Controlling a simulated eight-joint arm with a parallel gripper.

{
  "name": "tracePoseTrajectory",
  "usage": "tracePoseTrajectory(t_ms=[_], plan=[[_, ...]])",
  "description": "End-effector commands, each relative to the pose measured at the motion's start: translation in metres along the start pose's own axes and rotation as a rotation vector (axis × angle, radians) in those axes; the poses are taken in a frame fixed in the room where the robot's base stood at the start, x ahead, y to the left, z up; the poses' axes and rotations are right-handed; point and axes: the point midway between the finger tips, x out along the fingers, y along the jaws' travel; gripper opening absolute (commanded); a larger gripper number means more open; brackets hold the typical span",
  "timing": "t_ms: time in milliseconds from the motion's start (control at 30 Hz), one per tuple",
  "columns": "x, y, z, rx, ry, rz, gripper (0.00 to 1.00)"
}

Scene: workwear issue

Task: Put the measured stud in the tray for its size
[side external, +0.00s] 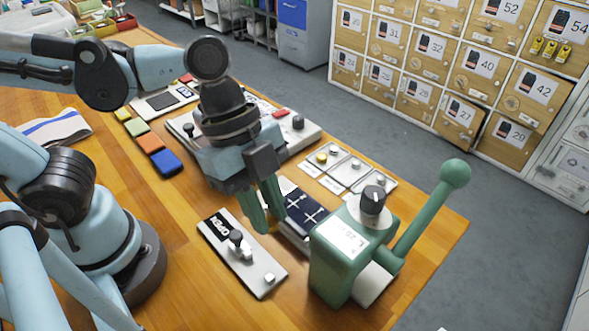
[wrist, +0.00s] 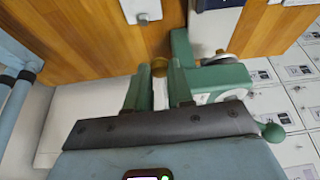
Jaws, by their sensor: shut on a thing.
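My gripper (side external: 270,224) hangs over the table between the white OPEN panel and the green press. In the wrist view its green fingers (wrist: 158,72) are shut on a small brass-coloured stud (wrist: 160,66) at the tips. The stud is hidden in the side view. Behind the gripper, to the right, three small white trays stand in a row: the left tray (side external: 314,157), the middle tray (side external: 342,173) and the right tray (side external: 368,182). The left tray holds brass-coloured pieces; the other two hold greyish ones. Their labels are too small to read.
The green press (side external: 333,262) with its long lever (side external: 425,215) stands close on the right. A white device (side external: 302,133) stands behind. Numbered lockers (side external: 455,70) line the back.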

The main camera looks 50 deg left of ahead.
Motion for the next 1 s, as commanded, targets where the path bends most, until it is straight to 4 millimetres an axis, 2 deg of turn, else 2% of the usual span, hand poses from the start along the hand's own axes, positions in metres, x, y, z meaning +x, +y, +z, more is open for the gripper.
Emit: tracePoseTrajectory(t_ms=[200, 400, 700, 1000], plan=[[-0.011, -0.039, -0.016, 0.135, 0.000, 0.056, 0.00], [-0.013, -0.075, -0.024, 0.260, 0.000, 0.108, 0.00], [-0.006, -0.121, -0.028, 0.416, 0.000, 0.172, 0.00], [0.009, -0.163, -0.023, 0.557, 0.000, 0.231, 0.00]])
